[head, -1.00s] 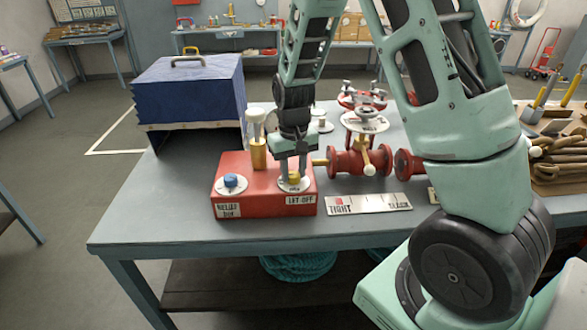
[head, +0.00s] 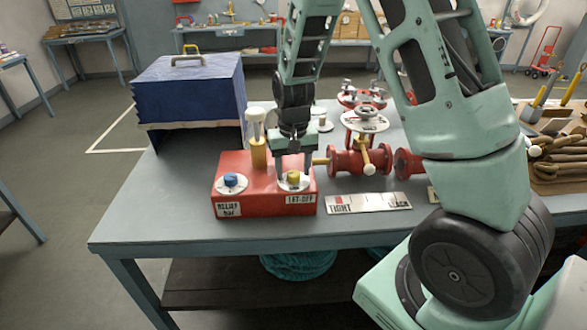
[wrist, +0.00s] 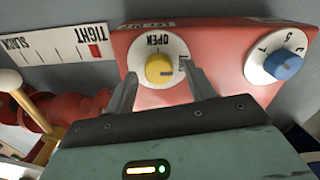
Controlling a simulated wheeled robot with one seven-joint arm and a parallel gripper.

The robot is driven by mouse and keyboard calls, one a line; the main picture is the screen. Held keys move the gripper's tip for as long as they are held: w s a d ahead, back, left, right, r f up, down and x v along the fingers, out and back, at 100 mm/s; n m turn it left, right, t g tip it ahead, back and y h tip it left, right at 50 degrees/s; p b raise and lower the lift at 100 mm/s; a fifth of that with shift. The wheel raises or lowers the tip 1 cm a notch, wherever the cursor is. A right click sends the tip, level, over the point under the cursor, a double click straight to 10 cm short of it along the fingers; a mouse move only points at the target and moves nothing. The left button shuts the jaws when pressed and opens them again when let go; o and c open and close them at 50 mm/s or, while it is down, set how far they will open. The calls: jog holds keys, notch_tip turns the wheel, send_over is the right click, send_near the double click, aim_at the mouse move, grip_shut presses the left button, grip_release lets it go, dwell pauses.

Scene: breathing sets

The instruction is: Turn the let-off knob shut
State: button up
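The yellow let-off knob (head: 294,177) sits on a white dial at the right of the red box (head: 236,193), above a LET-OFF label. My gripper (head: 293,168) hangs just above and behind the knob, pointing down. In the wrist view my gripper (wrist: 159,72) is open, one finger on each side of the knob, with visible gaps and nothing held.
A blue knob (head: 231,180) sits at the box's left, and a clear-topped brass post (head: 257,140) rises behind. Red valve fittings (head: 357,160) stand close on the right. A TIGHT-SLACK plate (head: 368,203) lies in front of them. A blue bellows (head: 188,92) stands back left.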

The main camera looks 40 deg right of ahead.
aim_at(293, 173)
notch_tip(293, 173, up, 17)
jog(key=b, duration=0.3)
jog(key=shift+r, duration=0.15)
dwell(0.3)
jog(key=shift+s, duration=0.1)
dwell(0.3)
jog(key=s+a+f+n+b, duration=0.1)
jog(key=s+a+f+n, duration=0.3)
jog(key=a, duration=0.5)
jog(key=s+a+f+n, duration=0.2)
jog(key=s+a, duration=0.3)
jog(key=a, duration=0.3)
jog(key=s+a+f+n, duration=0.2)
jog(key=s+a+n, duration=0.1)
jog(key=s, duration=0.4)
jog(key=s+a+f+n, duration=0.3)
jog(key=s+a, duration=0.1)
jog(key=s, duration=0.4)
jog(key=shift+s+a+n+y+b, duration=0.2)
jog(key=shift+a+n+y+b, duration=0.1)
jog(key=shift+b, duration=0.1)
jog(key=shift+f, duration=0.1)
